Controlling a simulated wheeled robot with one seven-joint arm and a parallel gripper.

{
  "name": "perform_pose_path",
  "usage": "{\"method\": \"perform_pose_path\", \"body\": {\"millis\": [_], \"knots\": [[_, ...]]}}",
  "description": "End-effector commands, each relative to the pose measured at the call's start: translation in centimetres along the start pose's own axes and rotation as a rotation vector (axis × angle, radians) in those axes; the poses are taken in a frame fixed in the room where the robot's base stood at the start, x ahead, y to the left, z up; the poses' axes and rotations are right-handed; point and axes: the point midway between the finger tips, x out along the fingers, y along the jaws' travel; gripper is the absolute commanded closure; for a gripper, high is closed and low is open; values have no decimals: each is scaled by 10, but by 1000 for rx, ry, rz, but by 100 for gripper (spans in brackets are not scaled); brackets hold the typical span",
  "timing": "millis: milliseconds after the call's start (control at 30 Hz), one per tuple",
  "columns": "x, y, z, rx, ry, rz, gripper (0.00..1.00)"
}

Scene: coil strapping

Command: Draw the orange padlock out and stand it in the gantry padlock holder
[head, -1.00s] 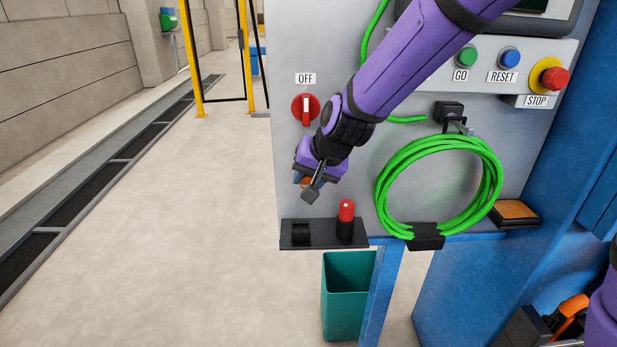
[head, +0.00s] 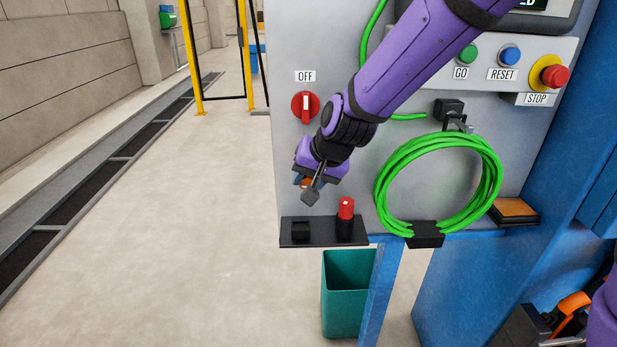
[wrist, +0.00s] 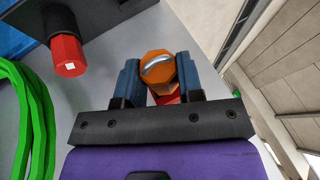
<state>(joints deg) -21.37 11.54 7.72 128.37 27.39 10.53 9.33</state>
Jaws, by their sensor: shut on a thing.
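The orange padlock (wrist: 157,67), with a grey curved band on it, is between the blue fingers of my gripper (wrist: 160,80) in the wrist view. My gripper is shut on it. In the head view my gripper (head: 310,186) hangs in front of the grey panel, below the red OFF switch (head: 305,106), and only a little orange shows. Below it is a black shelf (head: 323,240) with a low black holder (head: 300,230) at its left, which looks empty. A red-topped piece (head: 346,209) stands in a black holder at its right. No label tells which holder is the gantry one.
A coil of green cable (head: 490,185) hangs on the panel to the right. A teal bin (head: 345,300) stands below the shelf, beside a blue post (head: 380,300). The floor at left is clear. Buttons and a red STOP knob (head: 555,77) are at upper right.

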Motion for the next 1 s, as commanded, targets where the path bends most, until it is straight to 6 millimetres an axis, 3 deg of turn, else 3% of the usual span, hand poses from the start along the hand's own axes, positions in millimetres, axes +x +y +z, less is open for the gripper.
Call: {"method": "perform_pose_path", "body": {"millis": [67,100,233,467,1000], "knots": [[0,0,0,0,0,0,100],[0,0,0,0,0,0,70],[0,0,0,0,0,0,100],[-1,0,2,0,0,0,100],[-14,0,34,-1,0,0,100]]}}
